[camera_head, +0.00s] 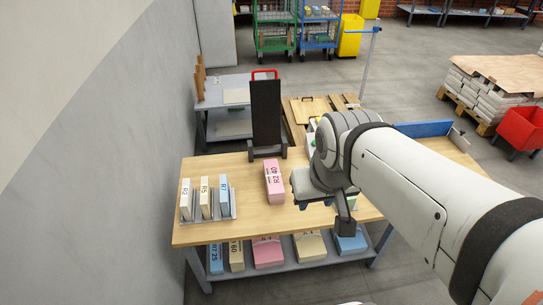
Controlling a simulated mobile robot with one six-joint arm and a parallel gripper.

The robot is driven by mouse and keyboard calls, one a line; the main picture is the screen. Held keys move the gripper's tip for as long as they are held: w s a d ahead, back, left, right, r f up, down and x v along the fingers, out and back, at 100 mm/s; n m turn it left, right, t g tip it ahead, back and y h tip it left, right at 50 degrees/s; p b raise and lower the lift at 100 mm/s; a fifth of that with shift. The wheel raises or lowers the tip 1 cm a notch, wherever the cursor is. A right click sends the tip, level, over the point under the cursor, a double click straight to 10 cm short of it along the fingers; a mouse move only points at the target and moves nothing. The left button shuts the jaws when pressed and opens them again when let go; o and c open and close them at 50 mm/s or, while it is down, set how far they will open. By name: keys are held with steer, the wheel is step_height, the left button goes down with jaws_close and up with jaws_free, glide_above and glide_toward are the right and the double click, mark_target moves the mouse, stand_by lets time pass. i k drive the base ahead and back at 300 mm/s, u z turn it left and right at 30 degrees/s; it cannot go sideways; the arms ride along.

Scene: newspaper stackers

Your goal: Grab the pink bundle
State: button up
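A pink bundle (274,182) with dark printing lies on the wooden tabletop (235,164), near its middle. Another pink bundle (268,252) sits on the grey shelf below the tabletop. My gripper (345,226) is over the right front part of the table, to the right of the upper pink bundle and apart from it. My arm hides much of the gripper, and I cannot see whether its fingers are open.
A rack (224,217) holds several upright labelled bundles at the table's left. A dark upright stand (266,115) with a red handle is behind the pink bundle. A grey wall runs along the left. More bundles fill the lower shelf. A blue panel (424,129) stands at right.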

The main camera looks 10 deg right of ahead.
mark_target(273, 180)
steer(key=u, duration=0.05)
steer(key=i, duration=1)
steer(key=z, duration=0.1)
